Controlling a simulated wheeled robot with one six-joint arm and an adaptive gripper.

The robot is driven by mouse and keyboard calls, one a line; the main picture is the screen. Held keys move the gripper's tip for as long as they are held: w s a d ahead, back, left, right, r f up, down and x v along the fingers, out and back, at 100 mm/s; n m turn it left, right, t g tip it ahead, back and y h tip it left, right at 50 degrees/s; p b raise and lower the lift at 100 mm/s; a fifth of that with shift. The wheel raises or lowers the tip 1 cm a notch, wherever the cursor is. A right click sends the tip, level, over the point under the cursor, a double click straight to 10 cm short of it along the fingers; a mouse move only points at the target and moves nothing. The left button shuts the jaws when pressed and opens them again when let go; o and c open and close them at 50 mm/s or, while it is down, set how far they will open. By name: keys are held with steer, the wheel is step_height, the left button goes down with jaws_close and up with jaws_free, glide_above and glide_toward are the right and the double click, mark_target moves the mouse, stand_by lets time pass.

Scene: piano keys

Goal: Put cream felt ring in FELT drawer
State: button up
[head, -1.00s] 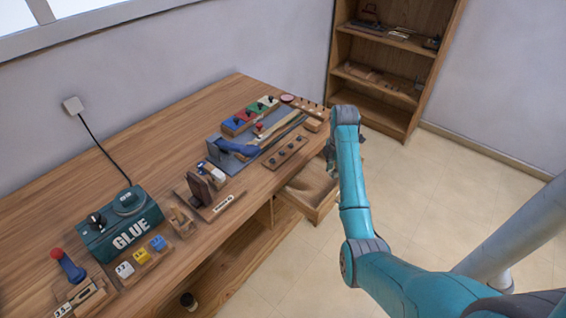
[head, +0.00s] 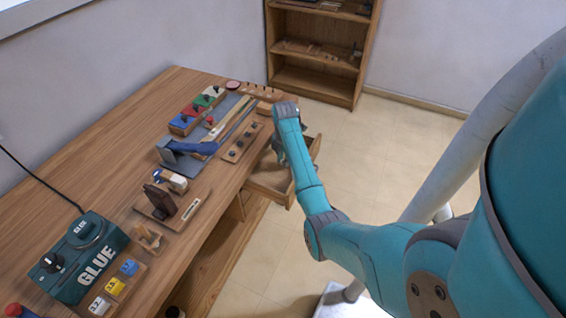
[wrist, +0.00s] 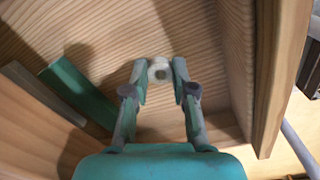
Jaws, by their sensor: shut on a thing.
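The cream felt ring (wrist: 158,71) shows in the wrist view between the fingertips of my gripper (wrist: 158,67), which is shut on it. The ring is over the bare wooden floor inside an open drawer (wrist: 205,52); I cannot tell its height above that floor. In the head view the open drawer (head: 268,183) juts out from the bench front, and my gripper (head: 279,153) points down over it. The ring is hidden there. No drawer label is readable.
A green strip (wrist: 78,94) lies left of my gripper in the wrist view, beside a wooden edge. The bench top (head: 105,165) holds a glue pot (head: 85,257), coloured blocks (head: 191,115) and several tools. A shelf unit (head: 312,82) stands behind, with open floor to the right.

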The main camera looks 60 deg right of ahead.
steer(key=shift+f, duration=0.95)
steer(key=shift+f, duration=0.15)
steer(key=o, duration=0.7)
